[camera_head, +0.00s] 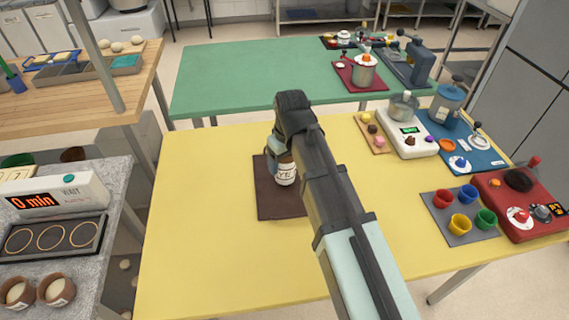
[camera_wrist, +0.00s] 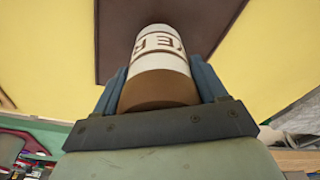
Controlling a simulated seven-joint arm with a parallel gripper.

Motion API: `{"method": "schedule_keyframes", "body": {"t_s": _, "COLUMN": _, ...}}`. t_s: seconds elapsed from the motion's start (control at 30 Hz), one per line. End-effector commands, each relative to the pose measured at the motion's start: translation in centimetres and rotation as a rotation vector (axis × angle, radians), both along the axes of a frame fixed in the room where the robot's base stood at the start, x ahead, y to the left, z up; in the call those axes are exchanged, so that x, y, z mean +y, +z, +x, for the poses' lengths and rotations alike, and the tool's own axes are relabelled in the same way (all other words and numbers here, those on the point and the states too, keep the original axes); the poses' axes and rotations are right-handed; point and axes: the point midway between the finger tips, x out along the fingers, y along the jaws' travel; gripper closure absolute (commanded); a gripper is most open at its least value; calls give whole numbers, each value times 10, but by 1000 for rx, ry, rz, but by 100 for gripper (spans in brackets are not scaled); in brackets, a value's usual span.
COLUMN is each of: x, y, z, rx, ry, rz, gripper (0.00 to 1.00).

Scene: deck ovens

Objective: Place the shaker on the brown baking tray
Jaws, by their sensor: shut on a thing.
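The shaker (camera_head: 286,174) is a brown jar with a white label with dark letters, partly readable as "YE". It is held between the two fingers of my gripper (camera_head: 279,157), and it also fills the space between the blue fingers in the wrist view (camera_wrist: 158,62). The brown baking tray (camera_head: 275,206) lies flat on the yellow table. The shaker overlaps the tray in both views; whether its base touches the tray I cannot tell. My forearm hides the tray's right part in the head view. The tray also shows behind the shaker in the wrist view (camera_wrist: 113,42).
The yellow table (camera_head: 200,250) is clear left and in front of the tray. Right of my arm stand a white scale (camera_head: 409,138), a grey mat with colored cups (camera_head: 458,232) and a red device (camera_head: 520,205). A green table (camera_head: 235,80) is behind.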

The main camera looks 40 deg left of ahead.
Motion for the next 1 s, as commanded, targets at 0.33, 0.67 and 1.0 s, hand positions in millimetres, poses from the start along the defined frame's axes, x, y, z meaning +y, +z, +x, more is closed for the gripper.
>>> {"method": "schedule_keyframes", "body": {"t_s": 0.33, "x": 0, "y": -15, "z": 0, "rx": 0, "ry": 0, "rz": 1, "gripper": 67}}
{"method": "schedule_keyframes", "body": {"t_s": 0.67, "x": 0, "y": -18, "z": 0, "rx": 0, "ry": 0, "rz": 0, "gripper": 17}}
{"method": "schedule_keyframes", "body": {"t_s": 1.0, "x": 0, "y": -18, "z": 0, "rx": 0, "ry": 0, "rz": 0, "gripper": 3}}
